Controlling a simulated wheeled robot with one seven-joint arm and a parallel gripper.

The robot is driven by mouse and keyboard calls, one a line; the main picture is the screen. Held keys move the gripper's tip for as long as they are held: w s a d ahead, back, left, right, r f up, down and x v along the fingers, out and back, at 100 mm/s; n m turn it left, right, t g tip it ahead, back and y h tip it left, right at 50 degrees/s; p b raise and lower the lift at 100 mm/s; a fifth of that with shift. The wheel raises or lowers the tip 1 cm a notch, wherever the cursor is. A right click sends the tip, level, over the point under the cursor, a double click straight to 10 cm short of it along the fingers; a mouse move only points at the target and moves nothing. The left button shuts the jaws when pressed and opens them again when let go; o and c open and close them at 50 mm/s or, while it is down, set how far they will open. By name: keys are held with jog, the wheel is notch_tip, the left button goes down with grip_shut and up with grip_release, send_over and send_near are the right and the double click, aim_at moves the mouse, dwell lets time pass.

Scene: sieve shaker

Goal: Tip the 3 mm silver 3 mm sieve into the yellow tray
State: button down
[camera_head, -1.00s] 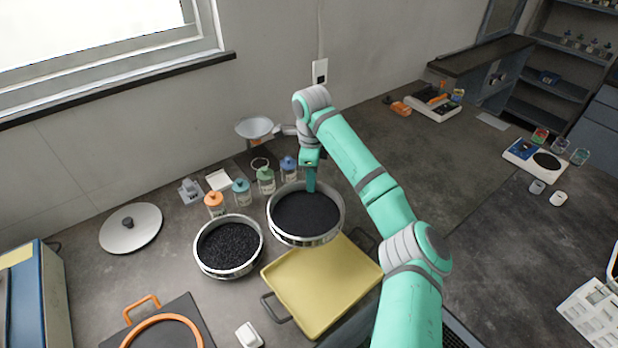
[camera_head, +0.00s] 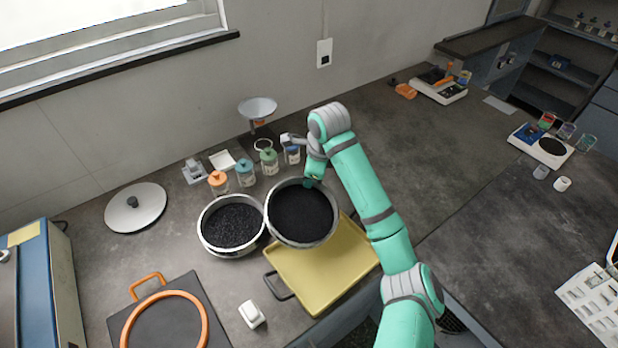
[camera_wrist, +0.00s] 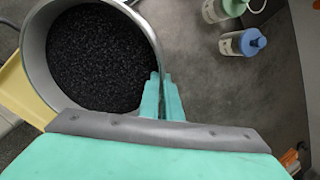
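A silver sieve (camera_head: 302,243) full of fine black grains is held over the back left part of the yellow tray (camera_head: 322,290). Its open face is turned towards the head camera, so it looks tilted, and its grains still lie inside. My gripper (camera_head: 314,182) is at the sieve's back right rim. In the wrist view my gripper (camera_wrist: 163,85) has its two teal fingers closed together on the wall of the sieve (camera_wrist: 38,60). The tray's bare floor shows no grains where visible; the part under the sieve is hidden.
A second silver sieve (camera_head: 232,252) with coarser black grains stands close at the left. Bottles (camera_head: 246,176), a funnel (camera_head: 258,108) and a white dish (camera_head: 222,161) stand behind. A lid (camera_head: 135,207), an orange ring (camera_head: 165,325) and a white block (camera_head: 252,314) lie left.

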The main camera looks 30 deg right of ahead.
jog(key=r+t, duration=0.1)
jog(key=s+r+t, duration=0.1)
jog(key=shift+s+r+t, duration=0.15)
jog(key=shift+r+t, duration=0.15)
jog(key=shift+s+d+r+t, duration=0.15)
jog(key=shift+s+r+t, duration=0.7)
jog(key=shift+r+t, duration=0.25)
jog(key=s+d+r+t+y, duration=0.1)
jog(key=s+r+t, duration=0.1)
jog(key=s+t, duration=1.1)
jog(key=shift+s+d+t+y, duration=0.3)
jog(key=shift+s+t, duration=0.1)
jog(key=shift+s, duration=1.85)
jog(key=shift+r, duration=0.1)
jog(key=shift+w+a+r+g, duration=0.1)
jog(key=shift+w+r+g, duration=0.15)
jog(key=shift+w+g, duration=0.55)
jog(key=shift+w+a+r+g, duration=0.1)
jog(key=shift+w+r+g, duration=0.35)
jog(key=shift+w, duration=0.6)
jog(key=shift+w+a+r+g, duration=0.1)
jog(key=shift+w+g, duration=0.65)
jog(key=shift+w, duration=0.15)
